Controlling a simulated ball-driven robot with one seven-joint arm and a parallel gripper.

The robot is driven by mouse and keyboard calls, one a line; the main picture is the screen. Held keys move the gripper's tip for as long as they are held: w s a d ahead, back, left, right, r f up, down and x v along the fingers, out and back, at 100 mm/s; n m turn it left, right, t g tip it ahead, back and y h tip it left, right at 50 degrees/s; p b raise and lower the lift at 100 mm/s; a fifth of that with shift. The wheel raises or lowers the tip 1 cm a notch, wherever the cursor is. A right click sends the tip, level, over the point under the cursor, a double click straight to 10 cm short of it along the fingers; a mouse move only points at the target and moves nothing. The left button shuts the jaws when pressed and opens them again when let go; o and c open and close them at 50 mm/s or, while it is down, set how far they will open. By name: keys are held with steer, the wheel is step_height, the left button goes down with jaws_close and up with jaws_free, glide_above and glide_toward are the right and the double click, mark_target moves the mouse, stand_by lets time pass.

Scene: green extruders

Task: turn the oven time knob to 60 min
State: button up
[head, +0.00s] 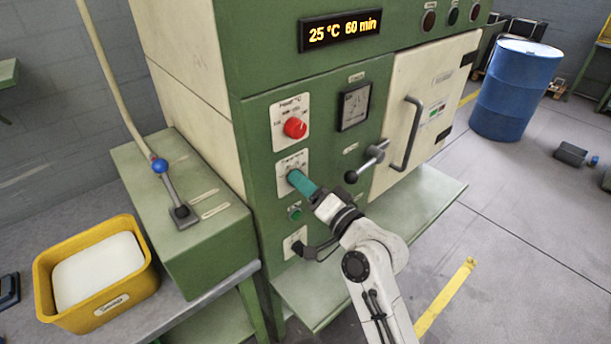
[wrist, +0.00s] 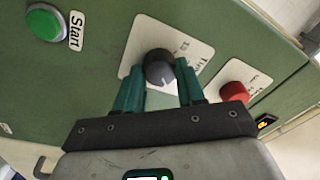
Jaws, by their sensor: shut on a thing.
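The oven's time knob (wrist: 160,69) is dark and round with a white mark, on a white label plate in the wrist view. My gripper (wrist: 157,88) has its teal fingers on either side of this knob, shut on it. In the head view my gripper (head: 298,178) reaches the lower label plate (head: 284,168), and its fingers hide the knob.
A red knob (head: 295,128) sits just above, and a green start button (head: 295,213) just below. A black-ended lever (head: 352,176) and the cream oven door (head: 430,110) are to the right. A yellow bin (head: 60,311) stands at the left.

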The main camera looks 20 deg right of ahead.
steer(key=shift+m+p, duration=1.25)
steer(key=shift+m, duration=0.45)
steer(key=shift+f+h, duration=0.1)
steer(key=shift+h, duration=0.3)
steer(key=o, duration=1)
steer(key=shift+o, duration=0.2)
steer(key=b+v, duration=0.3)
steer(key=v, duration=0.7)
steer(key=shift+s+d, duration=0.2)
steer(key=shift+s, duration=0.2)
